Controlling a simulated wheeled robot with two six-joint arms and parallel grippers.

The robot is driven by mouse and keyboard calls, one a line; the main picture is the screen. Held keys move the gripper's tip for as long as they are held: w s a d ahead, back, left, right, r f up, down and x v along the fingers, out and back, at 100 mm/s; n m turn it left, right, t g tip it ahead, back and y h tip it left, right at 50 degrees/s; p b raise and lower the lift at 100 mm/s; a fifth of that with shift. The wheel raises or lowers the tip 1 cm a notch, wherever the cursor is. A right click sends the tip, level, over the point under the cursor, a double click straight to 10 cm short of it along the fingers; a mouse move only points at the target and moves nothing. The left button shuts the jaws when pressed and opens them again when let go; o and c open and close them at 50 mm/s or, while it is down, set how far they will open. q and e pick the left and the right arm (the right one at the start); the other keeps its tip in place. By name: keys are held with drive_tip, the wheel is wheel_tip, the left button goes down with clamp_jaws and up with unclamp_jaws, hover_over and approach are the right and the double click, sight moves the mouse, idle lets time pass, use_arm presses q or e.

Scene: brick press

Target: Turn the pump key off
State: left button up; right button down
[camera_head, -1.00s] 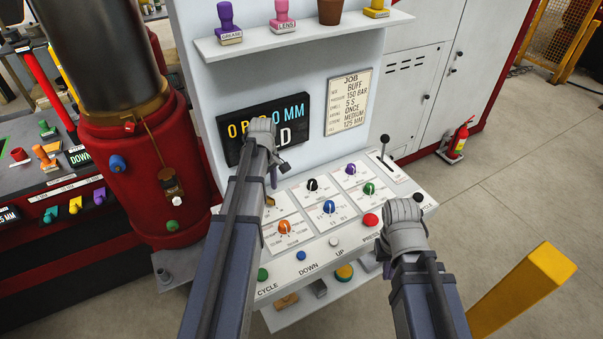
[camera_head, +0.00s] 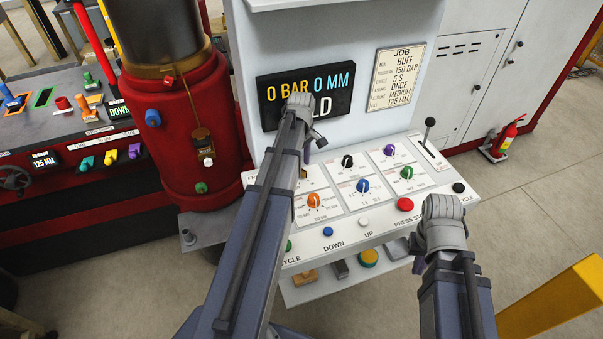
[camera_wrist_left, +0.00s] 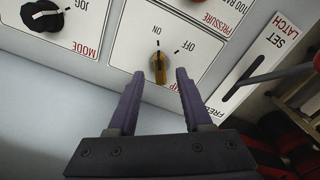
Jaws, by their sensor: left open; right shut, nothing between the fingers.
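The pump key (camera_wrist_left: 160,68) is a small yellow key on a white plate with ON and OFF marks. In the left wrist view it stands between the two purple fingers of my left gripper (camera_wrist_left: 157,80), which is open with a gap on each side. The key lines up with the ON tick; the OFF tick lies to its right. In the head view my left gripper (camera_head: 306,157) is over the back left of the panel, and its arm largely hides the key. My right gripper (camera_head: 420,262) is shut and empty at the panel's front right.
The sloped control panel (camera_head: 330,237) holds several coloured knobs and buttons, with a lever (camera_head: 429,130) at its back right. A display (camera_head: 268,112) reads 0 BAR, 0 MM, partly covered by my left arm. A red press cylinder (camera_head: 185,125) stands left.

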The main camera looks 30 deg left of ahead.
use_arm(q)
wheel_tip(320, 180, down, 2)
drive_tip(key=shift+f+b, duration=0.15)
drive_tip(key=shift+b, duration=0.55)
clamp_jaws()
